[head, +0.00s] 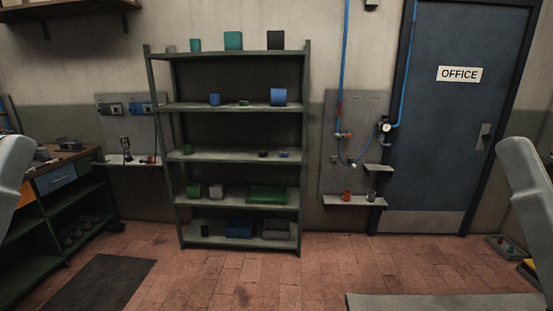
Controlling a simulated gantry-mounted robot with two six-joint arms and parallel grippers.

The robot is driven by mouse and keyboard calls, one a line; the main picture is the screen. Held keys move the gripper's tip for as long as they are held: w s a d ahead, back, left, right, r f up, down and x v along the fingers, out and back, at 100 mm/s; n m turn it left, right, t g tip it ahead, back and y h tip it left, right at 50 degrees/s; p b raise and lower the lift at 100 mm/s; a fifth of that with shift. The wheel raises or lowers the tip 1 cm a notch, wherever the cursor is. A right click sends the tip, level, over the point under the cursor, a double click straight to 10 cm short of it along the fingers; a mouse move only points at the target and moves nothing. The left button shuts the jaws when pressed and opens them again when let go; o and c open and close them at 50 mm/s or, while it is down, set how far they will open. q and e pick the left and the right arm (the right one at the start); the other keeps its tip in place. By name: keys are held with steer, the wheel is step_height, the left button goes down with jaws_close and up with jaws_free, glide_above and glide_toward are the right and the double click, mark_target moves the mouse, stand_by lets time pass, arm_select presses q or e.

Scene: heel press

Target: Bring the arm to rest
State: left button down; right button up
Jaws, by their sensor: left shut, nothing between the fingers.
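My left arm shows only as a pale grey link (12,185) at the left edge of the head view. My right arm shows as a similar pale grey link (527,190) at the right edge. No fingers of either gripper show in this view. Neither visible link touches anything that I can make out.
A dark metal shelf (235,107) with several boxes stands against the back wall. A green workbench (62,205) is at the left. A panel with hoses (345,110) and a blue office door (440,120) are at the right. The tiled floor (220,275) before the shelf is clear.

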step_height(320, 180, up, 37)
steer(key=p, duration=3.3)
steer(key=shift+r+p, duration=0.15)
steer(key=shift+p, duration=0.2)
